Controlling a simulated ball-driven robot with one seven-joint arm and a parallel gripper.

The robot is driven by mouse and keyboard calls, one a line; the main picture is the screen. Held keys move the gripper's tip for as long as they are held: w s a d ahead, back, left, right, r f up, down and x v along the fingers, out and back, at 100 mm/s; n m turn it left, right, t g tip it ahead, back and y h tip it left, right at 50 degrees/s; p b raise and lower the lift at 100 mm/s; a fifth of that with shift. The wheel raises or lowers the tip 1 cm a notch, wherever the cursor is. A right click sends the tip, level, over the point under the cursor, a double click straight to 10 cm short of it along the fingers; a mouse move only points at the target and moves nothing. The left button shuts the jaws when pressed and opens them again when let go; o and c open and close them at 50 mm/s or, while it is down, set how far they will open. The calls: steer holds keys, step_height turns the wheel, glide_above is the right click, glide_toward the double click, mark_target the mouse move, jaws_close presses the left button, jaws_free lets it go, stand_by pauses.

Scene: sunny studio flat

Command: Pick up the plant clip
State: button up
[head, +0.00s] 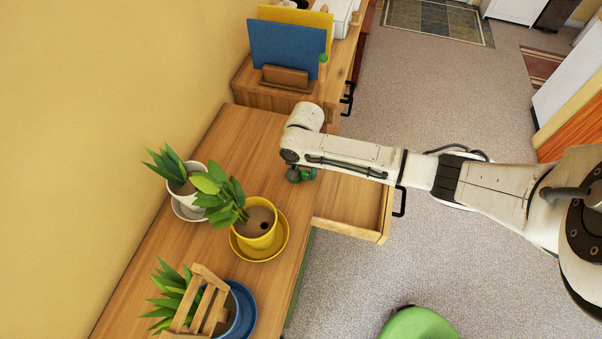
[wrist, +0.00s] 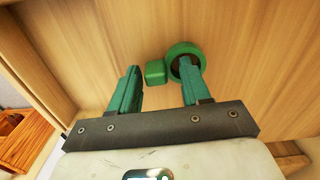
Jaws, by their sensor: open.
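In the wrist view, a small green block-like piece (wrist: 155,72) lies on the wooden top between my fingertips' lines; it looks like the plant clip. A green ring or roll (wrist: 182,49) lies right beside it, partly covered by my right finger. I cannot tell whether the two green pieces are joined. My gripper (wrist: 161,69) is open, with teal fingers apart and nothing held. In the head view my gripper (head: 299,176) points down at the counter's right edge, with green showing beside it; the clip cannot be made out clearly there.
The wooden counter (head: 252,128) carries potted plants in a white pot (head: 201,171), a yellow pot (head: 262,232) and a blue pot (head: 236,318) with a wooden rack (head: 208,288). An open drawer (head: 349,228) juts out below my arm. A blue board (head: 285,50) stands behind.

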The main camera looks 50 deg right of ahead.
steer(key=shift+f, duration=0.3)
steer(key=shift+c, duration=0.4)
steer(key=c, duration=0.7)
steer(key=shift+r, duration=0.1)
